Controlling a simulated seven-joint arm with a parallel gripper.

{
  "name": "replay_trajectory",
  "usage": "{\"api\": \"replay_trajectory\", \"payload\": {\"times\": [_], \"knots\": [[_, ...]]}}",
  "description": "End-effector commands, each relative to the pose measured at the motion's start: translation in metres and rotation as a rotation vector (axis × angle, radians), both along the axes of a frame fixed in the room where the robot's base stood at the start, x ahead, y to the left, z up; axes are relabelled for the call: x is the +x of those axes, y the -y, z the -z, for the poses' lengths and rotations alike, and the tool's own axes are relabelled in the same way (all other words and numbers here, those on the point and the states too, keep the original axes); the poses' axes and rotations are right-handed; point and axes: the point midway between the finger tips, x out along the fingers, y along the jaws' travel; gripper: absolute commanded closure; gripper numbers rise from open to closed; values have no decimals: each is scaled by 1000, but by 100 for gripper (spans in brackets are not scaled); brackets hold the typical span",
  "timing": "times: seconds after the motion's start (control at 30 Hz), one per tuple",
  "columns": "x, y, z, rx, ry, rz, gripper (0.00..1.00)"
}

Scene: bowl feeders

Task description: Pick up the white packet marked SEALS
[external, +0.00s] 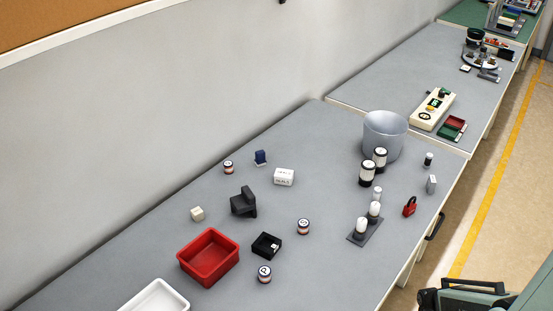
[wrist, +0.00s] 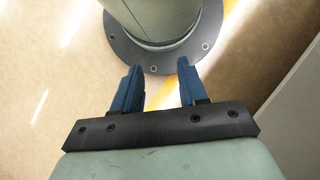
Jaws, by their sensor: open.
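The white packet (external: 284,177) lies on the grey table in the external view, towards the back edge near the wall. It is a small white block with dark lettering on its front; the print is too small to read with certainty. My gripper (wrist: 158,68) shows in the wrist view with its two blue fingers apart and nothing between them. It points down over the floor beside my round base, away from the table top. The packet is not in the wrist view. My gripper's fingers cannot be made out in the external view.
Around the packet are a blue item (external: 260,158), a striped jar (external: 228,167) and a black angled block (external: 244,202). A red bin (external: 209,257), a small black box (external: 267,245) and a grey bucket (external: 385,135) stand farther off.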

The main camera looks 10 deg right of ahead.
Motion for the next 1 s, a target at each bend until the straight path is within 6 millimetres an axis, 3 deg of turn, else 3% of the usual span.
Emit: {"api": "replay_trajectory", "payload": {"times": [0.27,0.63,0.87,1.0], "knots": [[0,0,0,0,0,0,57],[0,0,0,0,0,0,23],[1,0,0,0,2,1,23],[15,5,4,8,33,17,23]]}}
